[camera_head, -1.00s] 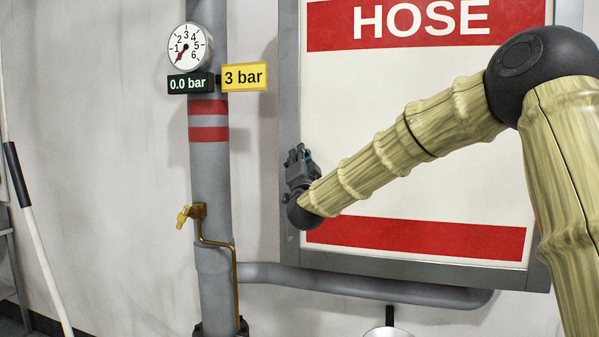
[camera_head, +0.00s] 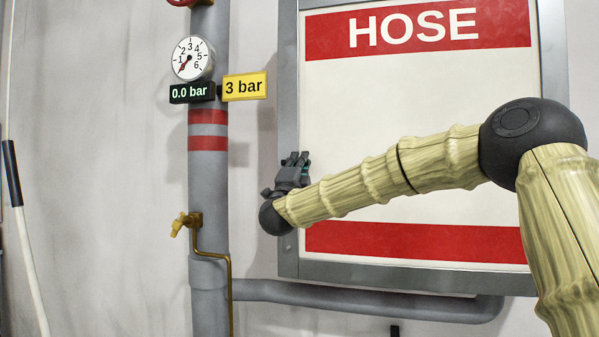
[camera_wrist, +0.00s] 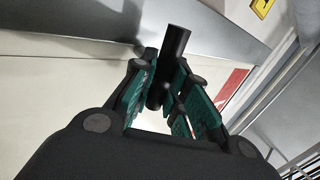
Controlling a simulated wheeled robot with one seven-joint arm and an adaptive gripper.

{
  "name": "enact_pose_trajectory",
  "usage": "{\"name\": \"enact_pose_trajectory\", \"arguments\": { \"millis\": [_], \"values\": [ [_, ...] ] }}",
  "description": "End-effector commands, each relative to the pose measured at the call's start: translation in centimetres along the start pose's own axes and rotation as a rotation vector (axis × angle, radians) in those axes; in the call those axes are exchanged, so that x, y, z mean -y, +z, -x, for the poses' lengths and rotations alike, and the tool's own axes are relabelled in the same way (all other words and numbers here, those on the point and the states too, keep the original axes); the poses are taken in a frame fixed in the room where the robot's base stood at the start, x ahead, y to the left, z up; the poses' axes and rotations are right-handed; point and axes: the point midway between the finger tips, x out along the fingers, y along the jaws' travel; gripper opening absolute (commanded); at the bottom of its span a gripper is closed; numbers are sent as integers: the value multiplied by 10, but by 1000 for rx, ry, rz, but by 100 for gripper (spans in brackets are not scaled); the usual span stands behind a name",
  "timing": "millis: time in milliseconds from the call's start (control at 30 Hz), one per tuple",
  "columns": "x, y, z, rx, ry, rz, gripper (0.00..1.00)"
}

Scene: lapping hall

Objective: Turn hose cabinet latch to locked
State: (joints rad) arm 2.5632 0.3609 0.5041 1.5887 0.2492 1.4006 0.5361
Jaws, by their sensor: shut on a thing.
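The white hose cabinet (camera_head: 415,140) has red bands, the word HOSE and a grey frame. My gripper (camera_head: 298,162) is at the cabinet's left frame edge, fingers pointing up and slightly right. The latch is hidden behind my gripper in the head view. I cannot read any locked or unlocked mark.
A grey vertical pipe (camera_head: 208,175) stands left of the cabinet, with a gauge (camera_head: 192,58), a 0.0 bar display (camera_head: 191,92), a yellow 3 bar sign (camera_head: 245,86) and a brass tap (camera_head: 186,222). A horizontal pipe (camera_head: 370,298) runs below the cabinet. A pole (camera_head: 30,270) leans at far left.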

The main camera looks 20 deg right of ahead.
Motion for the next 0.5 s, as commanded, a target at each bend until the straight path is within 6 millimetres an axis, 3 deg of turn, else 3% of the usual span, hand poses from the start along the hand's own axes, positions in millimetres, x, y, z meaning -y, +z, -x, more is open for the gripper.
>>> {"name": "enact_pose_trajectory", "arguments": {
  "millis": [500],
  "values": [
    [-2, -1, 0, -27, 3, -38, 0]
  ]
}}
